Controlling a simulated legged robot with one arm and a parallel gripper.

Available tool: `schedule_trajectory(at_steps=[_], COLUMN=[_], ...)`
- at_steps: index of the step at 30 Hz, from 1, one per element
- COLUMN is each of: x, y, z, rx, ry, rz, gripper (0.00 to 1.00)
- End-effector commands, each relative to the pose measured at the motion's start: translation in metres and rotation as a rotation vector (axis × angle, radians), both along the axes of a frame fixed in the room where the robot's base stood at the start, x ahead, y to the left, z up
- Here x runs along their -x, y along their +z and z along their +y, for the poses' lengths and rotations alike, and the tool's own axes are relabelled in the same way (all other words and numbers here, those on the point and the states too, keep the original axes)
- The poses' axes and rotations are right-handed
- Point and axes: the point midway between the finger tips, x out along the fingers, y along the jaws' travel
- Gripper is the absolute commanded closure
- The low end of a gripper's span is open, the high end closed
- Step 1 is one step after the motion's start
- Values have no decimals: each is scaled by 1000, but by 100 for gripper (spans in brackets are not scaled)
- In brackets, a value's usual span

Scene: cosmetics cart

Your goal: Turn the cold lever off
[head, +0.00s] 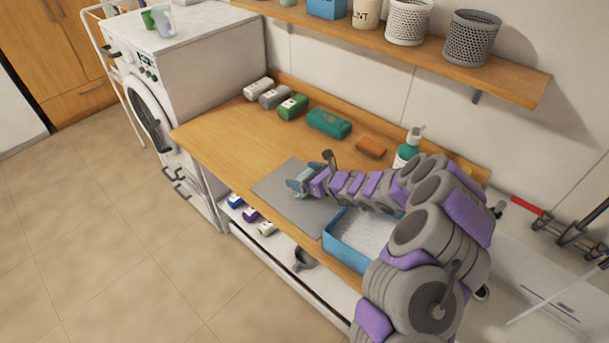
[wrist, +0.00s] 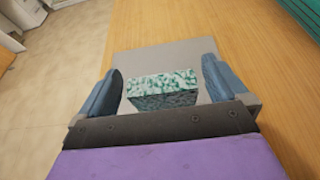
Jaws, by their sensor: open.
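I cannot make out a cold lever or a tap in either view. My gripper (head: 299,185) is over the grey mat (head: 293,214) on the wooden counter. In the wrist view my gripper (wrist: 163,70) is open. A green-and-white speckled block (wrist: 162,90) shows between its two blue-grey fingers, with gaps on both sides. The grey mat (wrist: 160,54) lies beneath. The block is not clearly visible in the head view, so its exact height against the fingertips is hard to tell.
A blue tray (head: 349,249) with a pale filling is beside the mat, partly behind my arm. A green packet (head: 329,123), an orange block (head: 371,146) and a pump bottle (head: 407,151) stand along the back. A shelf (head: 400,51) overhangs the counter (head: 232,134).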

Motion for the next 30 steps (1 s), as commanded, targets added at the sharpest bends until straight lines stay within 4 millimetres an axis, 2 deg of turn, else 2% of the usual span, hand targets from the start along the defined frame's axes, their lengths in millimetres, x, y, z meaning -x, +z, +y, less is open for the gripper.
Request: schedule_trajectory(at_steps=[8,19,30], x=[0,43,78], y=[-2,28,49], z=[-1,-55,-99], rx=[0,-3,-1], ry=[0,-4,-3], rz=[1,-2,-1], gripper=[0,0,0])
